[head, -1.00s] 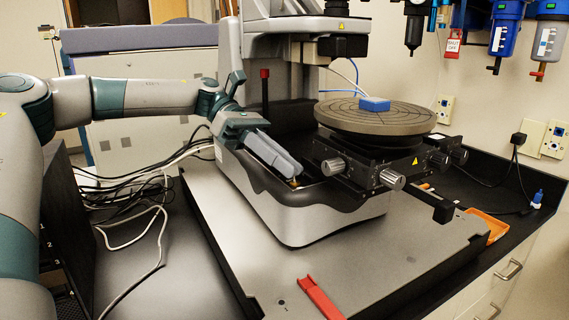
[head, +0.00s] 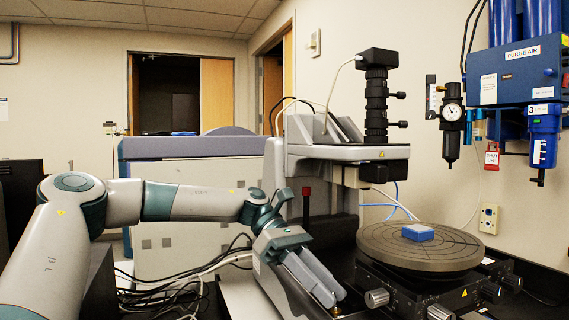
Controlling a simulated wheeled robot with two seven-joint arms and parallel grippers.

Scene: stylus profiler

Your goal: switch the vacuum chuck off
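The vacuum chuck is the round grey grooved plate (head: 395,250) on the black stage, right of centre. A small blue block (head: 418,232) lies on top of it. My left gripper (head: 336,299) points down and to the right beside the instrument's base, left of the chuck and apart from it. Its two fingers lie side by side with no clear gap and look shut. A small brass-coloured part (head: 335,309) shows at the fingertips, at the bottom of the picture. I cannot tell whether they touch it. My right gripper is not in view.
A red-topped post (head: 307,191) stands just behind my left gripper. The instrument's column and camera tube (head: 376,105) rise behind the chuck. Loose cables (head: 190,280) lie at left. Air regulators (head: 452,125) hang on the right wall.

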